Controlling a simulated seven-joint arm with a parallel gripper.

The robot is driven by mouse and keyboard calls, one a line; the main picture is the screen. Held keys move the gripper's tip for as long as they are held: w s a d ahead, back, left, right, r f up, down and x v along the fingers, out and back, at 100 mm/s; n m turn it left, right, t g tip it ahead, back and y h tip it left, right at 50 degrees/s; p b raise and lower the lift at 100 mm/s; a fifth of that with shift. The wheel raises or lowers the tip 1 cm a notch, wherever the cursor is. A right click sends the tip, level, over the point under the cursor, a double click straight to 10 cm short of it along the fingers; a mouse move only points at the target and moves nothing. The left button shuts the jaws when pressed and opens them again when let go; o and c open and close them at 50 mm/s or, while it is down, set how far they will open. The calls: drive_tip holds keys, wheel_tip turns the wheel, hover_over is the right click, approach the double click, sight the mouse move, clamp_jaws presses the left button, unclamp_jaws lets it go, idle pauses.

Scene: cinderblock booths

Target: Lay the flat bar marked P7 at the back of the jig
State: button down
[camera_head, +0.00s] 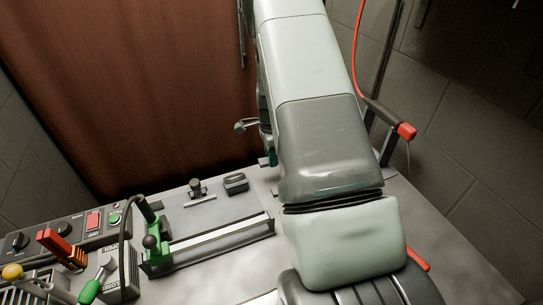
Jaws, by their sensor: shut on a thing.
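My arm crosses the middle of the head view from the lower right to the top edge. No flat bar with a P7 mark can be made out. A long, pale metal rail fixture (215,238) with a green end piece lies on the grey bench at lower centre. I cannot tell whether it is the jig.
A small clamp-like fitting (197,190) and a dark box (236,183) stand on the grey bench (190,222). A control panel (70,228) and handled tools crowd the lower left. A brown curtain (140,80) hangs behind. A red-tipped tool (405,131) is at right.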

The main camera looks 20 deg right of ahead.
drive_tip(key=s+a+r+n, duration=0.3)
drive_tip(key=a+r+n, duration=0.4)
drive_tip(key=r, duration=0.5)
drive_tip(key=s+a+r+n, duration=0.3)
drive_tip(key=a+r+n, duration=0.3)
drive_tip(key=r+n, duration=0.4)
drive_tip(key=s+a+f+m, duration=0.1)
drive_tip(key=a+f+m, duration=0.2)
drive_tip(key=f+m, duration=0.2)
drive_tip(key=s+a+f+m, duration=0.2)
drive_tip(key=a+f+m, duration=0.2)
drive_tip(key=f, duration=0.5)
drive_tip(key=s+a+f+m, duration=0.2)
drive_tip(key=a+f+m, duration=0.2)
drive_tip(key=f+m, duration=0.2)
drive_tip(key=shift+f+m, duration=0.4)
drive_tip(key=shift+f, duration=2.4)
drive_tip(key=shift+f, duration=0.25)
drive_tip(key=shift+f, duration=0.35)
